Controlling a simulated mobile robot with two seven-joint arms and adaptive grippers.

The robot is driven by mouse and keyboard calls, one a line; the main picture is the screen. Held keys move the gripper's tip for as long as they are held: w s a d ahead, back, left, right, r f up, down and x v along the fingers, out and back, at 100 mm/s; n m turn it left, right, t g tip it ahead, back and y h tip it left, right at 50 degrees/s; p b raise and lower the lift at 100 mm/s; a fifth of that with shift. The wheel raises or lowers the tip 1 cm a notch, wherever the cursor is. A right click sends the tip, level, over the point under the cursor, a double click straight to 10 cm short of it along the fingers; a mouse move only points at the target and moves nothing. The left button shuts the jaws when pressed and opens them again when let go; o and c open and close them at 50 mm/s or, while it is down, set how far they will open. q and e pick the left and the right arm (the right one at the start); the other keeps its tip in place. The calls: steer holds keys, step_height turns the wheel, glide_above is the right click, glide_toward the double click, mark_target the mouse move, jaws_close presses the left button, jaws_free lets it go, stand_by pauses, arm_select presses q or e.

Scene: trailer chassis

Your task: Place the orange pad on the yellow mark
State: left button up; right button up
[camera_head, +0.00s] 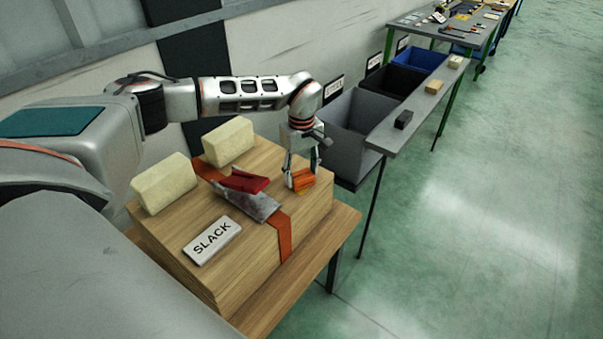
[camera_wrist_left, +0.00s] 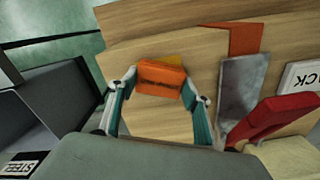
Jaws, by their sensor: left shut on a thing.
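The orange pad (camera_head: 304,179) is between the fingers of my left gripper (camera_head: 301,172), over the right part of the wooden block top. In the left wrist view the orange pad (camera_wrist_left: 160,78) sits between the two fingertips of my left gripper (camera_wrist_left: 158,88), which is shut on it. A strip of the yellow mark (camera_wrist_left: 172,60) shows just past the pad's far edge; the pad hides the rest. I cannot tell whether the pad touches the wood. My right gripper is not in view.
An orange strap with a grey and red buckle (camera_head: 250,203) crosses the wooden block (camera_head: 170,228). A SLACK plate (camera_head: 212,240) and two cream blocks (camera_head: 229,141) are on top. Open bins (camera_head: 352,125) and a narrow grey shelf (camera_head: 410,122) stand beyond.

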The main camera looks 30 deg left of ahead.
arm_select(q)
steer(key=o, duration=1.2)
steer(key=shift+f, duration=0.1)
